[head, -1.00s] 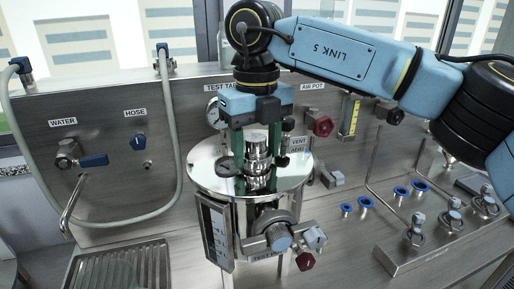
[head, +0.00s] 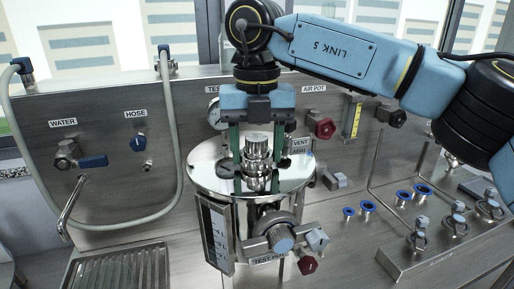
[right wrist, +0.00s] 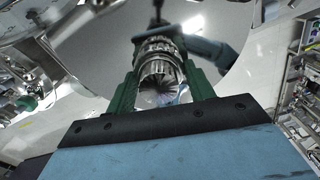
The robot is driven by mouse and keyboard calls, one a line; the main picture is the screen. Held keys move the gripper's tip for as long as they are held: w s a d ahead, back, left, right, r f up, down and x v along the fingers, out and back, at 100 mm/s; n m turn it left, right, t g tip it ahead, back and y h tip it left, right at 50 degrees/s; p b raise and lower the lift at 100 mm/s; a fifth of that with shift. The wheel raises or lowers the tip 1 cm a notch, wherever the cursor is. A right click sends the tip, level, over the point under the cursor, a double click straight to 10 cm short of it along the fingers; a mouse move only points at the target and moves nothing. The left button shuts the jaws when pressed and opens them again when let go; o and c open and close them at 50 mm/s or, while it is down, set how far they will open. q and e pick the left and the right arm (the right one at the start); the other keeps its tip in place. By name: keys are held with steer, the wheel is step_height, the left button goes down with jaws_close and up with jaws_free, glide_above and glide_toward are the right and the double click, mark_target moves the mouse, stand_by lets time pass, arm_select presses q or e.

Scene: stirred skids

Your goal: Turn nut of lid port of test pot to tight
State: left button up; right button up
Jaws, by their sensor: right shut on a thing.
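The test pot (head: 247,217) is a shiny steel vessel with a flat, mirror-like round lid (head: 205,178). A ribbed steel port with its nut (head: 257,160) stands upright on the lid. My right gripper (head: 257,158) points straight down over the port, with one green finger on each side, shut on the nut. In the right wrist view the ribbed nut (right wrist: 160,48) sits between the fingers of the right gripper (right wrist: 162,72). The fingers partly hide the port's sides. My left gripper is not in view.
A red knob (head: 324,128) and a gauge (head: 214,113) are on the back panel close to the pot. A valve (head: 281,240) sticks out at the pot's front. A water tap (head: 68,158) and drain grate (head: 120,272) are at left, blue rings (head: 368,205) at right.

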steer(key=shift+r+m, duration=0.1)
steer(key=shift+m, duration=0.2)
stand_by(0.4)
steer(key=o, duration=1)
step_height(320, 180, up, 13)
steer(key=shift+r+p, duration=0.15)
steer(key=shift+p, duration=0.7)
